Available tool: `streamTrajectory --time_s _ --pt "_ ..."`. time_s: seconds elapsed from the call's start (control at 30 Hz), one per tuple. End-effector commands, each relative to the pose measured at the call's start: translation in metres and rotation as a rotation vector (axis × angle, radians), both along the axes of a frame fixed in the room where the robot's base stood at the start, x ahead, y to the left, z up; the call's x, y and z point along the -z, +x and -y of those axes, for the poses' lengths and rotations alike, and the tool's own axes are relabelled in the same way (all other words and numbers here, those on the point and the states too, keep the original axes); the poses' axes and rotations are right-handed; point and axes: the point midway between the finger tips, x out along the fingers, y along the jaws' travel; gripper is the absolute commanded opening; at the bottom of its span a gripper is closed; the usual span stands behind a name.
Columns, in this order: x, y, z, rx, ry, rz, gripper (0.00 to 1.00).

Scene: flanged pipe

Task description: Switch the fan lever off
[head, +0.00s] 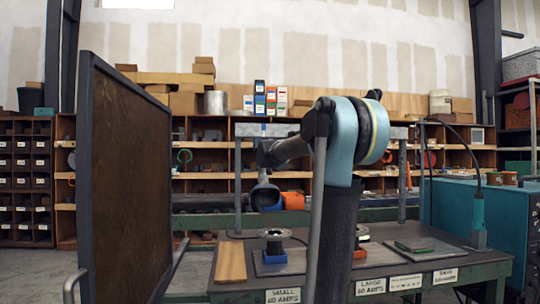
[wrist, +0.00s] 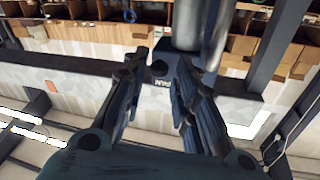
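In the wrist view my gripper (wrist: 161,59) is open, with its two dark fingers apart and nothing clearly held. A small dark box (wrist: 160,75) with a round dark spot and pale lettering, perhaps RUN, shows between the fingers. It looks like the fan's switch housing, beside a grey cylinder (wrist: 188,25). I cannot make out a separate lever or its position; the fingers flank the box, and contact cannot be told. In the head view I cannot clearly pick out my gripper or the lever among the dark arm parts.
A work table (head: 430,268) holds a flanged part (head: 274,236) on a blue block, a wooden board (head: 231,263) and a green piece (head: 414,245). A tall brown panel (head: 130,180) stands left. A teal machine (head: 505,225) stands right. Loaded shelves line the back.

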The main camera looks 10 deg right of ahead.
Motion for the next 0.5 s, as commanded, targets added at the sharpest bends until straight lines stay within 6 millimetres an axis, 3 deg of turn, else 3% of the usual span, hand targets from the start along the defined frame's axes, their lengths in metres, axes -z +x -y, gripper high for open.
streamTrajectory --time_s 0.3,0.5 --pt "0.004 -0.048 -0.011 -0.002 0.0 0.0 0.27" --pt "0.006 -0.069 -0.015 -0.001 0.001 -0.001 0.27"
